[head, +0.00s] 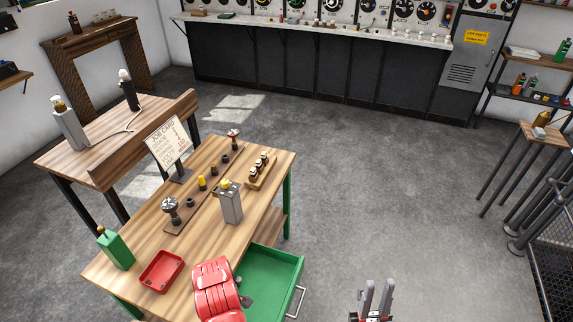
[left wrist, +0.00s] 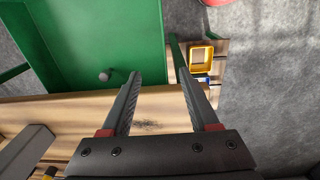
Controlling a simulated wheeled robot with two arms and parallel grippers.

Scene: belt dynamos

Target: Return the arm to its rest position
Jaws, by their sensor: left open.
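My left gripper (left wrist: 158,78) is open and empty in the left wrist view. Its fingers reach over the wooden bench edge (left wrist: 60,112) towards the open green drawer (left wrist: 75,30). A small grey round piece (left wrist: 104,76) lies in the drawer, left of the fingers and apart from them. In the head view, a red arm link of mine covers the bench's front corner and hides most of the left gripper. The drawer (head: 273,268) is pulled out to the right. My right gripper (head: 377,290) is at the bottom, over the floor, fingers apart with nothing between them.
The bench (head: 130,262) carries a red tray (head: 162,271), a green can (head: 116,250), a grey box with a yellow top (head: 231,205), a parts rack and a job card (head: 168,142). A yellow frame (left wrist: 202,55) sits below, right of the drawer. The central floor is clear.

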